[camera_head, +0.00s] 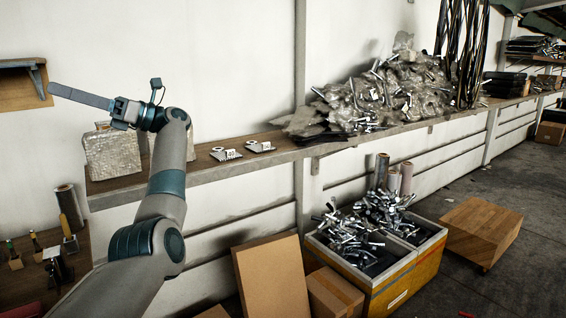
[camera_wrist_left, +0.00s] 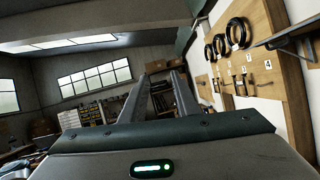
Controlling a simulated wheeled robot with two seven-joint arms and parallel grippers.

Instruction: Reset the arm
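My left arm (camera_head: 155,215) comes in from the bottom left in the head view and is raised, bent at the elbow. Its left gripper (camera_head: 58,91) points to the left, above the wall shelf, in front of the white wall. In the left wrist view, the two fingers of the left gripper (camera_wrist_left: 161,80) stand apart with a gap between them, and nothing is held. My right arm and right gripper are not in view. No barber chair shows.
The wall shelf (camera_head: 240,177) carries a wrapped block (camera_head: 112,152), small numbered metal pieces and a heap of scrap. Below stand a yellow crate (camera_head: 405,283) of metal parts, cardboard (camera_head: 272,275) and a wooden box (camera_head: 480,232). A wall panel (camera_wrist_left: 265,75) holds black rings.

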